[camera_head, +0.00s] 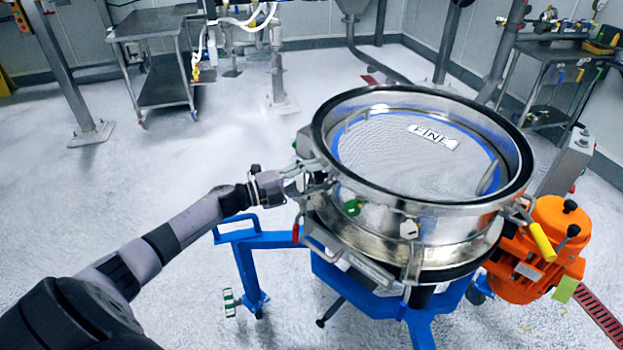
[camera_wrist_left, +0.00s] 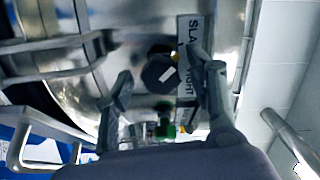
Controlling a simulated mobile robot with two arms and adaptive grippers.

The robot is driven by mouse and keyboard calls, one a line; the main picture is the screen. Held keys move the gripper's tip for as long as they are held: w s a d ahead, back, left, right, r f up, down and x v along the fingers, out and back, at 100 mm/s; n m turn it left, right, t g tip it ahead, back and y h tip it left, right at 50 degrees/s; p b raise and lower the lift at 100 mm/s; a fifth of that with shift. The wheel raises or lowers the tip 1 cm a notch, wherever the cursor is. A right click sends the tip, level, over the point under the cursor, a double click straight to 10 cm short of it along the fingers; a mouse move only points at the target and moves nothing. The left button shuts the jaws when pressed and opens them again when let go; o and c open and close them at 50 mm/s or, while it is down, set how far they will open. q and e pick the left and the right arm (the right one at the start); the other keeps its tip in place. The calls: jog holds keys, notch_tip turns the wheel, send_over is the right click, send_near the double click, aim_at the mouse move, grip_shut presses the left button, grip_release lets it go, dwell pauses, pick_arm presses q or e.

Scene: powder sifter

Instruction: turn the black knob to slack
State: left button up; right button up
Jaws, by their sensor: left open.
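The black knob (camera_wrist_left: 158,75) sits on a metal panel in the left wrist view, with a slanted white mark on its face. A label plate (camera_wrist_left: 187,60) beside it reads "SLA…" at its top and "…GHT" lower down, partly hidden by a finger. My left gripper (camera_wrist_left: 162,82) is open, its fingers on either side of the knob; I cannot tell whether they touch it. In the head view my left gripper (camera_head: 302,182) is at the left side of the round steel sifter (camera_head: 415,235), and I cannot make out the knob there. My right gripper is not in view.
A green part (camera_wrist_left: 165,129) is just below the knob in the wrist view. The sifter stands on a blue frame (camera_head: 262,240), with an orange motor (camera_head: 535,265) at its right. Steel tables stand behind.

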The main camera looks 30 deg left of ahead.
pick_arm(q)
jog(key=v, duration=1.2)
dwell(0.3)
jog(key=s+f+n+g+y, duration=0.1)
jog(key=s+f+n+y, duration=0.35)
jog(key=f, duration=0.75)
jog(key=s+a+f+n+g+y, duration=0.1)
jog(key=s+f+n+y, duration=0.3)
jog(key=f, duration=0.8)
jog(key=s+f+n+g+y, duration=0.1)
jog(key=s+f+n+y, duration=0.4)
jog(key=f, duration=0.6)
jog(key=s+d+f+n+g+h, duration=0.2)
jog(key=s+d+f+n+g, duration=0.4)
jog(key=s+f, duration=0.6)
jog(key=s+d+f+g, duration=0.2)
jog(key=s+d+f, duration=0.2)
jog(key=s+d, duration=0.4)
jog(key=s+d+f+n+g+h, duration=0.1)
jog(key=s+d+f, duration=0.3)
jog(key=s+d, duration=0.4)
jog(key=shift+s+f+g, duration=0.15)
jog(key=shift+s+g, duration=0.5)
jog(key=shift+g, duration=0.25)
